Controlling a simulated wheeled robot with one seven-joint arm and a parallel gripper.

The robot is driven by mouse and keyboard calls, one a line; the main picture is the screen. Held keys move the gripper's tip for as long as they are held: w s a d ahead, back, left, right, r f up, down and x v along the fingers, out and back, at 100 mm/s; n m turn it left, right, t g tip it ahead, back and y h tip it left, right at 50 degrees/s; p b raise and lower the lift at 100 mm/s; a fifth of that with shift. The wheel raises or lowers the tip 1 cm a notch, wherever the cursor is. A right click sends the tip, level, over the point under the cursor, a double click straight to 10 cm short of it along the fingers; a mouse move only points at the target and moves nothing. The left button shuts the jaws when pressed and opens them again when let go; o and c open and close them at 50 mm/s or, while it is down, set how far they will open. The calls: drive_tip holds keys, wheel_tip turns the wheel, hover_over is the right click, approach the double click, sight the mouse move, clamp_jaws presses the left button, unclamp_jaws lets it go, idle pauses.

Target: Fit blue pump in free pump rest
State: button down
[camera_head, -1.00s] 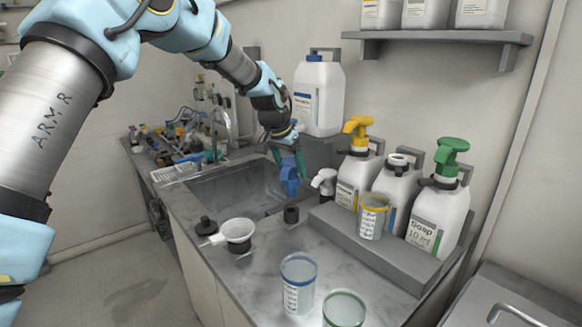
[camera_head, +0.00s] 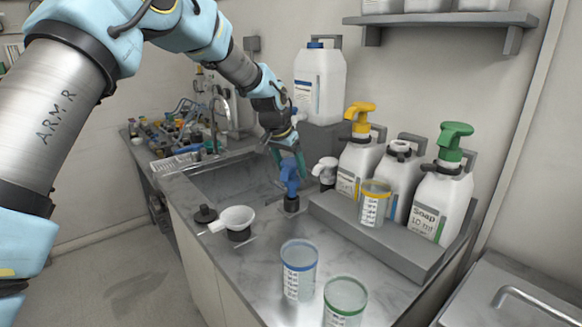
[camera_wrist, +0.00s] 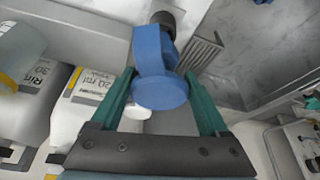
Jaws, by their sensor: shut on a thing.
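The blue pump (camera_head: 290,178) is upright between the green fingers of my gripper (camera_head: 289,158), with its lower end at the top of a small dark cylindrical pump rest (camera_head: 291,204). In the wrist view the blue pump (camera_wrist: 158,66) sits between both fingers of my gripper (camera_wrist: 163,98), which is shut on it. The dark rest (camera_wrist: 164,18) shows at the pump's far end. I cannot tell how deep the pump's stem sits in the rest. A white pump (camera_head: 325,170) stands just right of it.
A sink (camera_head: 232,182) lies behind and left. On a grey ledge (camera_head: 375,240) stand soap bottles with yellow and green pumps, an open bottle and a yellow-rimmed cup.

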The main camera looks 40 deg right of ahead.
sight(290, 177)
drive_tip(key=shift+f, duration=0.2)
drive_tip(key=shift+f+b, duration=0.8)
drive_tip(key=shift+f, duration=0.35)
drive_tip(key=shift+f, duration=0.2)
drive_tip(key=shift+f+b, duration=0.4)
drive_tip(key=shift+f, duration=0.2)
unclamp_jaws()
drive_tip(key=shift+a, duration=0.1)
drive_tip(key=shift+r, duration=0.1)
